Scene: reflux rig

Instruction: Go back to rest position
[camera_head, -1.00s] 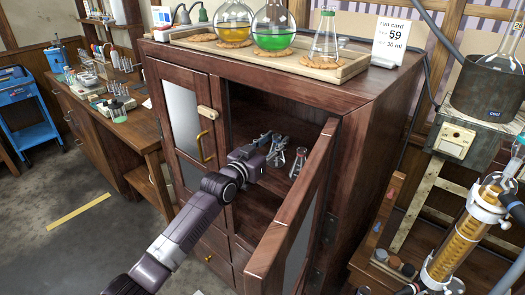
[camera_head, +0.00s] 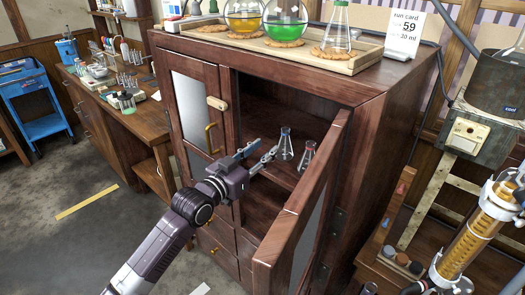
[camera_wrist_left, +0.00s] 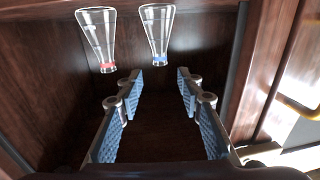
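My left gripper (camera_head: 258,152) is at the open right-hand side of the brown cabinet (camera_head: 365,125). Its two blue-padded fingers are spread with nothing between them, as the left wrist view (camera_wrist_left: 158,100) shows. A clear conical flask (camera_head: 285,146) stands on the cabinet shelf just beyond the fingertips, apart from them. A second flask (camera_head: 306,157) with a reddish mark stands to its right, partly near the open door (camera_head: 312,205). Both flasks appear upside down in the left wrist view, one with a blue mark (camera_wrist_left: 157,32) and one with a red mark (camera_wrist_left: 97,38). My right gripper is out of view.
The open door stands close to the right of my left arm. A wooden tray (camera_head: 345,66) with flasks sits on the cabinet top. A workbench (camera_head: 140,125) is at the left, with clear floor in front. A rig with an amber column (camera_head: 470,240) stands at the right.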

